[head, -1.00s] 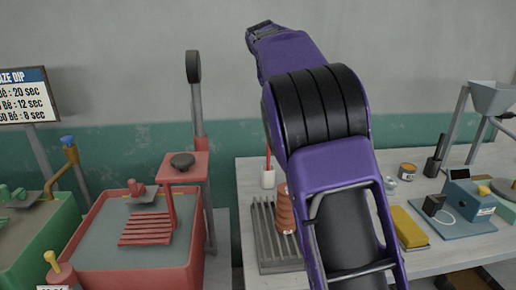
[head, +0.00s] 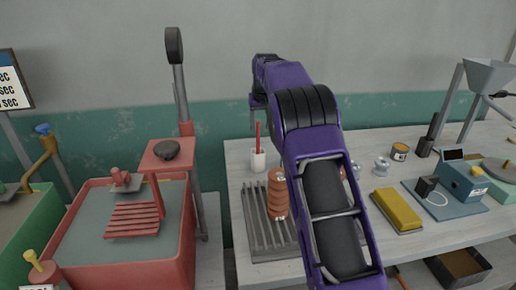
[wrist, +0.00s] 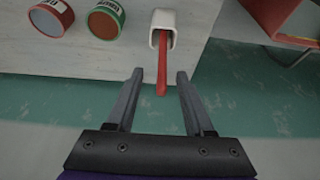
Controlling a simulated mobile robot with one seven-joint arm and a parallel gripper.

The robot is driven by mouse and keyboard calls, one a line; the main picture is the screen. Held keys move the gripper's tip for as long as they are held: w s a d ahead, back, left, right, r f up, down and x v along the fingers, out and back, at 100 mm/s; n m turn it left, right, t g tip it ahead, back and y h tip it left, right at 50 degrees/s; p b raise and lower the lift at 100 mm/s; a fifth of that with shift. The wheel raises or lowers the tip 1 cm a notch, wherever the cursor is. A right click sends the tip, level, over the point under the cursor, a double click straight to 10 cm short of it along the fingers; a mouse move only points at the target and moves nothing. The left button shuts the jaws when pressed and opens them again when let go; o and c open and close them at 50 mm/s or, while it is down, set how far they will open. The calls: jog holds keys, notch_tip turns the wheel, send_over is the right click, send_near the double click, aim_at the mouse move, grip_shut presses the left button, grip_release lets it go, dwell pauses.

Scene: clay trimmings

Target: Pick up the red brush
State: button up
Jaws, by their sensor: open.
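The red brush (head: 258,134) stands upright in a white cup (head: 259,161) at the back left of the worktable. In the wrist view the brush (wrist: 162,68) sticks out of the cup (wrist: 158,19) towards my gripper (wrist: 159,77). My gripper is open and empty, its two fingers apart. The brush's free end shows between the fingertips in that picture; I cannot tell whether it is between them in depth. In the head view my gripper is small and partly hidden by my purple arm, just above the brush.
A slatted grey rack (head: 258,222) with a stack of orange-brown discs (head: 278,196) stands in front of the cup. Two round containers, green-rimmed (wrist: 52,17) and red-rimmed (wrist: 104,20), sit beside it in the wrist view. A red tub (head: 177,240) stands left of the table.

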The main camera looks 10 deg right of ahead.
aim_at(258, 130)
jog(key=shift+a+x, duration=0.2)
jog(key=shift+x, duration=2.8)
jog(key=shift+w+r, duration=0.1)
jog(key=shift+w, duration=0.05)
grip_shut()
